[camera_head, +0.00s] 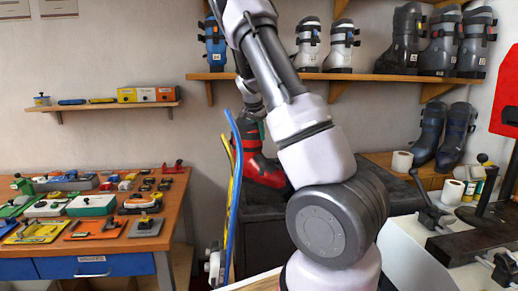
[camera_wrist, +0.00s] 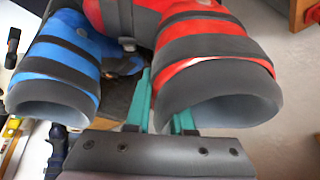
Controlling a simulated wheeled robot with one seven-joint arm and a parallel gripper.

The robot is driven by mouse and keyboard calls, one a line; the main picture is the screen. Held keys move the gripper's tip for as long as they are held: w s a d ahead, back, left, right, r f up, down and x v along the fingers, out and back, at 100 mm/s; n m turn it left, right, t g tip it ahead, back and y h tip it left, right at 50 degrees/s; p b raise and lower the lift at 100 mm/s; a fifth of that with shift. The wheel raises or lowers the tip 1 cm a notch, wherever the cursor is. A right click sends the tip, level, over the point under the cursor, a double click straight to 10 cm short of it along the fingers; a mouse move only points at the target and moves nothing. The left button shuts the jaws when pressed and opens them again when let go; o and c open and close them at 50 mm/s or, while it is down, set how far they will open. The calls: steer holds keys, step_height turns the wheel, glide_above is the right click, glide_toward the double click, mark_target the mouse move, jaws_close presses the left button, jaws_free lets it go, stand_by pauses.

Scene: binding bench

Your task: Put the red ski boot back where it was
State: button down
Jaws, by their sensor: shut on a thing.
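The red ski boot (camera_head: 262,170), with black bands, is upright above the dark cabinet top (camera_head: 262,205) in the head view, partly hidden by my arm. I cannot tell whether its sole touches the top. In the wrist view the red boot's open grey cuff (camera_wrist: 215,85) is close, at right. My gripper (camera_wrist: 163,98) has teal fingers, shut on the edge of this cuff. In the head view only a bit of teal shows beside the boot, behind my arm.
A blue boot (camera_wrist: 60,70) is close beside the red one in the wrist view. Blue and yellow skis (camera_head: 235,185) stand left of the cabinet. The wall shelf (camera_head: 375,77) holds a blue boot (camera_head: 213,42) and several grey ones. A tool bench (camera_head: 110,240) stands left.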

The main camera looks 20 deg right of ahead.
mark_target(260, 152)
steer(key=shift+f, duration=2.8)
steer(key=c, duration=0.8)
jaws_free()
steer(key=shift+f, duration=0.15)
steer(key=v, duration=1.2)
steer(key=s+a+r+n+t+y, duration=0.1)
steer(key=s+a+r+n, duration=0.2)
steer(key=s, duration=0.8)
steer(key=s+a+r+n+t+y, duration=0.1)
steer(key=s+a+r+n+y, duration=0.1)
steer(key=s+a+r, duration=0.2)
steer(key=s+a+r+n+t+y, duration=0.1)
steer(key=s+a, duration=0.7)
steer(key=s, duration=1)
steer(key=shift+s+r+n+t+y, duration=0.1)
steer(key=shift+r+n+t+y, duration=0.2)
steer(key=shift+r+n, duration=0.5)
steer(key=shift+s+r+n+t+y, duration=0.1)
steer(key=shift+r+n+y, duration=0.35)
steer(key=shift+r, duration=0.55)
